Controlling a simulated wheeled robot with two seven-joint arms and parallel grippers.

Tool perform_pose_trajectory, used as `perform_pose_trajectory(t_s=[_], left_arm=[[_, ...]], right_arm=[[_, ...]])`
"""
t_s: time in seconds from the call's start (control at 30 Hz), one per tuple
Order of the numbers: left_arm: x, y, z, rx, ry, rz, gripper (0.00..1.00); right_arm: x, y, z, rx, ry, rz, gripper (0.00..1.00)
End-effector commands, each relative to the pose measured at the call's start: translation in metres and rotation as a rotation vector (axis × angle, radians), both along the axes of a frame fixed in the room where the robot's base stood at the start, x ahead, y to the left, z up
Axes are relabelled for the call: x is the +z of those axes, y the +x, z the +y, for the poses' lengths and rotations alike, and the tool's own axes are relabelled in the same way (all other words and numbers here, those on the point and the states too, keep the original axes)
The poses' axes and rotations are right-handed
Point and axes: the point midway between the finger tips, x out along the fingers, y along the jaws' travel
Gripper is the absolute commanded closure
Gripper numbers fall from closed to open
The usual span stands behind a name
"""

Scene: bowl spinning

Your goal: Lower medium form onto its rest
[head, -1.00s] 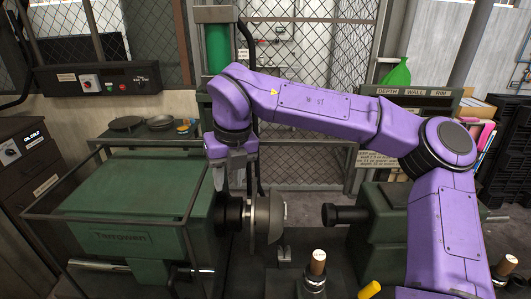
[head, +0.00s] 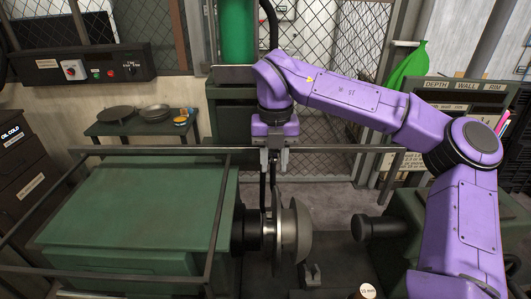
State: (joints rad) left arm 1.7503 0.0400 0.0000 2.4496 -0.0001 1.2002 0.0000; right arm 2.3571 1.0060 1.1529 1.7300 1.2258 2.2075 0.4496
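My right gripper (head: 274,168) points straight down above the lathe spindle, its two fingers side by side with a narrow gap. A grey metal disc (head: 277,228) and a rounded, bowl-like form (head: 301,232) stand on edge at the spindle's end, just below the fingertips. I cannot tell whether the fingers touch the disc's upper edge or hold anything. I cannot tell which piece is the medium form, and no rest is clearly identifiable. My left gripper is out of view.
The green headstock (head: 130,215) fills the left, with a grey guard rail (head: 130,151) around it. The dark tailstock tip (head: 377,227) stands right of the form, with a gap between. A side table (head: 140,127) with dishes stands behind. A wire fence closes the back.

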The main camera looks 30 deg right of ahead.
Motion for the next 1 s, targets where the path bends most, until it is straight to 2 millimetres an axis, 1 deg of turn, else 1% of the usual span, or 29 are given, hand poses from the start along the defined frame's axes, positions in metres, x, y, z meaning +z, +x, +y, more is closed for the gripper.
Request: perform_pose_trajectory(t_s=[0.17, 0.5, 0.6, 0.73, 1.0], left_arm=[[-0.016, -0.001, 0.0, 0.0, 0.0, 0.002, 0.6], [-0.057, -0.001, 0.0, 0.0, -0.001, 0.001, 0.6], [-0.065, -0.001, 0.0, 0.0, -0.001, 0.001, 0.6], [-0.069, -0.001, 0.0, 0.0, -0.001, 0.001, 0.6], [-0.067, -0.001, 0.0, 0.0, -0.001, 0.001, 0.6]], right_arm=[[-0.019, -0.001, -0.003, -0.005, 0.0, 0.001, 0.66], [-0.069, 0.001, -0.001, -0.001, 0.0, 0.002, 0.66], [-0.079, 0.001, -0.001, 0.0, 0.0, 0.001, 0.66], [-0.084, 0.001, 0.0, 0.0, 0.0, 0.0, 0.66], [-0.083, 0.001, 0.0, 0.001, 0.001, 0.001, 0.66]])
